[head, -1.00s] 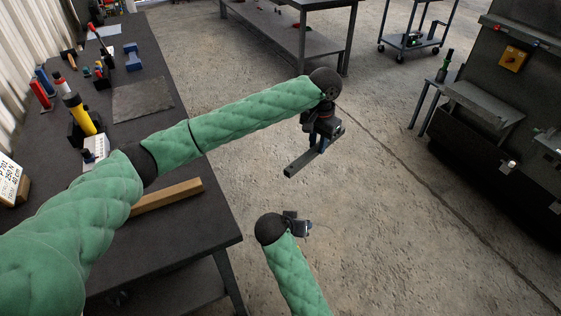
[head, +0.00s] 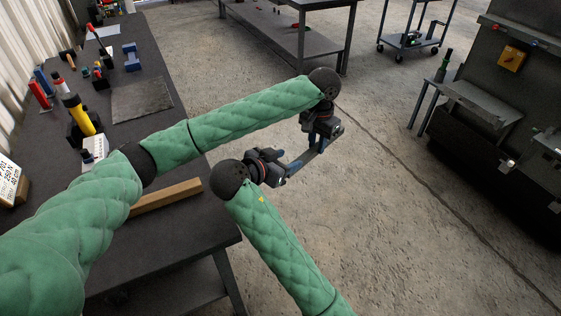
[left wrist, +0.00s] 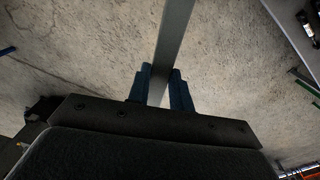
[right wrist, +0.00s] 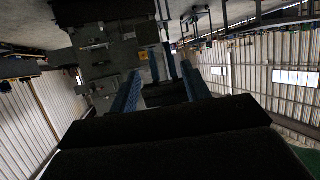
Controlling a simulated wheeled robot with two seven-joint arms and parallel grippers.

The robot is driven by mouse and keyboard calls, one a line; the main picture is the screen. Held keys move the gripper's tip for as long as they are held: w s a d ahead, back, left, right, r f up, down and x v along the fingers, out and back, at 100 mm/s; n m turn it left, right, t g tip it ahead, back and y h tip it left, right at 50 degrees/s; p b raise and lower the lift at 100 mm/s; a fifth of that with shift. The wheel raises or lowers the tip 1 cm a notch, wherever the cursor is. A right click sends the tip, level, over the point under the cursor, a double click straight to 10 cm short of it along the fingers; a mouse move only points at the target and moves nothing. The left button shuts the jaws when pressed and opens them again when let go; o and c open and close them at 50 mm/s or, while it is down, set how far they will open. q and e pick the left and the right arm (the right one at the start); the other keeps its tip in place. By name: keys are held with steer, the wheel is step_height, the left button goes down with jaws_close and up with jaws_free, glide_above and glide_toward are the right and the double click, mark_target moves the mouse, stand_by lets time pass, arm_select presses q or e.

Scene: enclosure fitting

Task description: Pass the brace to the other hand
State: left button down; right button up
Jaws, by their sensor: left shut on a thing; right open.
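The brace (head: 306,157) is a flat grey bar held in the air above the floor. My left gripper (head: 318,143) is shut on it near one end. In the left wrist view the brace (left wrist: 175,35) runs up from between the blue fingers (left wrist: 160,80). My right gripper (head: 288,170) is open at the brace's free end, with its fingers close to the bar. In the right wrist view the open blue fingers (right wrist: 160,85) stand apart. Whether they touch the bar I cannot tell.
The dark workbench (head: 190,230) on the left carries tools and a wooden bar (head: 168,195). A grey machine (head: 500,150) stands at the right, and a second table (head: 300,45) and a trolley (head: 405,45) at the back. The floor between is clear.

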mark_target(308, 152)
steer(key=x, duration=0.9)
steer(key=shift+w+d+f, duration=0.15)
steer(key=shift+w+d, duration=0.1)
steer(key=shift+c, duration=0.5)
jaws_close()
arm_select(q)
steer(key=c, duration=1.2)
jaws_free()
steer(key=shift+o, duration=0.2)
steer(key=shift+r, duration=0.1)
